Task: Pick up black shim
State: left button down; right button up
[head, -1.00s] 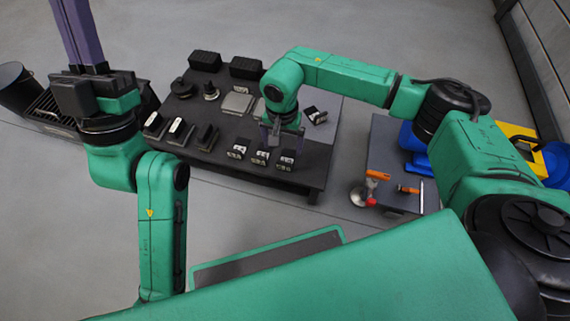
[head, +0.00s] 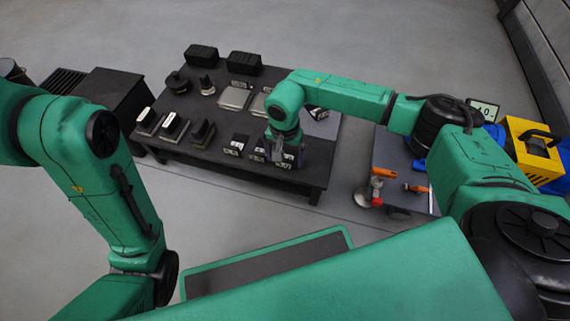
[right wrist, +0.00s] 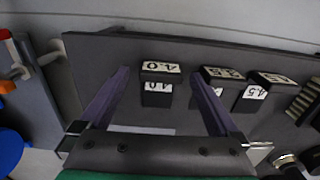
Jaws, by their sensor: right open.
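Black shims with white number labels stand in a row along the near edge of a dark table (head: 215,160). One (head: 235,147) is at the left of the row; another is partly hidden by my right gripper (head: 283,158). In the right wrist view, the shim marked 4.0 (right wrist: 158,85) sits between the tips of my right gripper (right wrist: 159,76), which is open, with a finger on each side and gaps showing. Two more shims, one marked 4.5 (right wrist: 255,92), stand to the right, outside the fingers. My left gripper is out of view.
Black blocks (head: 201,54), knobbed weights, metal plates and dark holders (head: 173,127) fill the rest of the table. A side table with orange-handled tools (head: 384,172), a small display (head: 482,109) and a yellow case (head: 533,150) are at the right.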

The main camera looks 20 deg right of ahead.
jog(key=shift+f, duration=0.6)
jog(key=shift+r, duration=0.2)
jog(key=c, duration=1.5)
